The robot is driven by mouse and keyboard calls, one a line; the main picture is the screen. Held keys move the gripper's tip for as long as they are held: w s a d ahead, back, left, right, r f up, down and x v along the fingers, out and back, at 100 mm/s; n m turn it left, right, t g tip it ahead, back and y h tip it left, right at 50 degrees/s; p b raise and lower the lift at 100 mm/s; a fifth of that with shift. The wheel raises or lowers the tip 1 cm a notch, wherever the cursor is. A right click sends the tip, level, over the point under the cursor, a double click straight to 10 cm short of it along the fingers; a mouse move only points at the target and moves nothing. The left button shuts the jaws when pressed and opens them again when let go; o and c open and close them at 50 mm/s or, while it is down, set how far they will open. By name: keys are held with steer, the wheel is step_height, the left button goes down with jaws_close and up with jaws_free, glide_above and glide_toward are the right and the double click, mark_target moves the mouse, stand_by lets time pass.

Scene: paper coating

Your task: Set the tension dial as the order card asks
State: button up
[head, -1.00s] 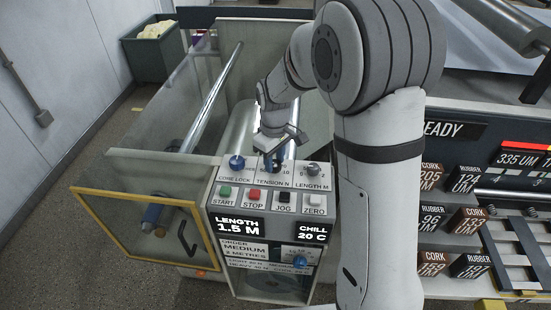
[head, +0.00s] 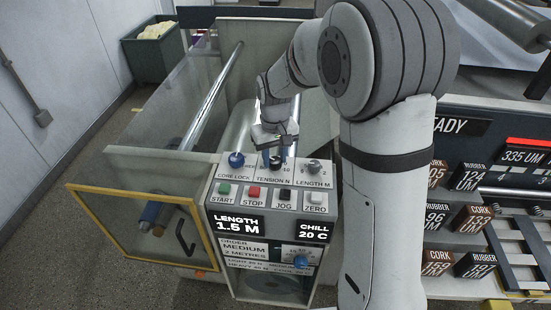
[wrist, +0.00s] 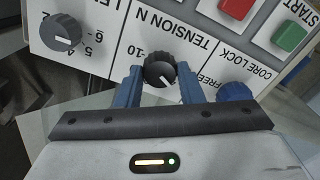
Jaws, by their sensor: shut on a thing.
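Other scale numbers are hidden. In the head view my gripper (head: 274,158) covers most of the dial. The order card (head: 245,249) on the panel front reads "MEDIUM" and "2 METRES". The smaller lines below are too small to read surely.
The blue core lock knob (head: 236,160) and the grey length knob (head: 314,167) flank the dial closely. START, STOP (head: 252,192), JOG and ZERO buttons sit in front. Displays read "LENGTH 1.5 M" and "CHILL 20 C". Labelled cork and rubber blocks (head: 472,218) stand at right.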

mark_target(275, 160)
steer(key=m+b, duration=0.1)
steer(key=m, duration=0.5)
steer(key=shift+m+b, duration=0.3)
steer(key=shift+b, duration=0.1)
steer(key=m+b, duration=0.1)
steer(key=m, duration=0.4)
steer(key=shift+m, duration=0.3)
steer(key=o, duration=1)
step_height(275, 160, up, 8)
steer(key=shift+f+b, duration=0.1)
steer(key=shift+b, duration=0.35)
